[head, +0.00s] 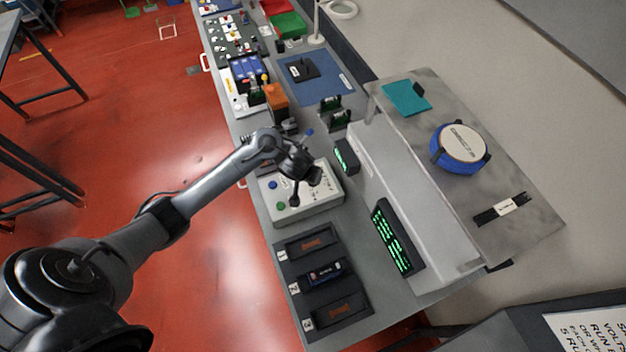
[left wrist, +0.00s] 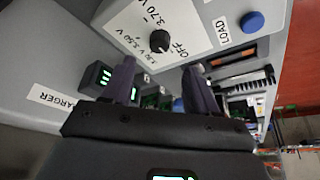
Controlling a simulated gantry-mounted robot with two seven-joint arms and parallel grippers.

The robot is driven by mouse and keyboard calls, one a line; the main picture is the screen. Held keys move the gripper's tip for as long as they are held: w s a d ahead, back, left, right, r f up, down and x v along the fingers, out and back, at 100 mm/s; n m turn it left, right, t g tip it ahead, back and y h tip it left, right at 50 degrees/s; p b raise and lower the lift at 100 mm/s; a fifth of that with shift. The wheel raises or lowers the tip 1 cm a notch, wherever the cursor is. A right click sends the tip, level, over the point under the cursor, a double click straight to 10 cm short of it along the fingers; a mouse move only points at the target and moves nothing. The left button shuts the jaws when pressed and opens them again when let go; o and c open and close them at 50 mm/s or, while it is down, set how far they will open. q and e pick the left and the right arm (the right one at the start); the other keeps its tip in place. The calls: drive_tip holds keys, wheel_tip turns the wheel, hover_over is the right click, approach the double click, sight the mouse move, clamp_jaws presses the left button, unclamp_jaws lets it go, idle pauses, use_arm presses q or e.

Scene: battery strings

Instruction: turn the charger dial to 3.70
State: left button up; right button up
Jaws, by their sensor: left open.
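The charger box (head: 329,199) is a pale box on the bench in the head view, and its dial is hidden there behind my gripper. In the left wrist view the black round dial (left wrist: 160,41) sits on the white panel (left wrist: 120,22), with printed marks including 3.70 V, 3.50 V and OFF around it. I cannot tell clearly which mark it points at. My left gripper (left wrist: 160,64) is open, its two dark fingers apart on either side below the dial, with no clear contact. In the head view my left gripper (head: 305,187) is over the box.
A blue button (left wrist: 252,22) stands by the LOAD label. A small green-lit display (head: 346,156) stands behind the box, and a larger one (head: 398,237) to the right. A tray (head: 290,262) with battery bays lies in front. Orange and black items (head: 277,98) stand beyond.

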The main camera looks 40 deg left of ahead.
use_arm(q)
drive_tip(key=b+x, duration=0.2)
drive_tip(key=x, duration=0.4)
drive_tip(key=shift+w+f, duration=0.15)
drive_tip(key=shift+f, duration=0.15)
drive_tip(key=shift+b+x, duration=0.45)
drive_tip(key=shift+x, duration=0.3)
drive_tip(key=c, duration=1)
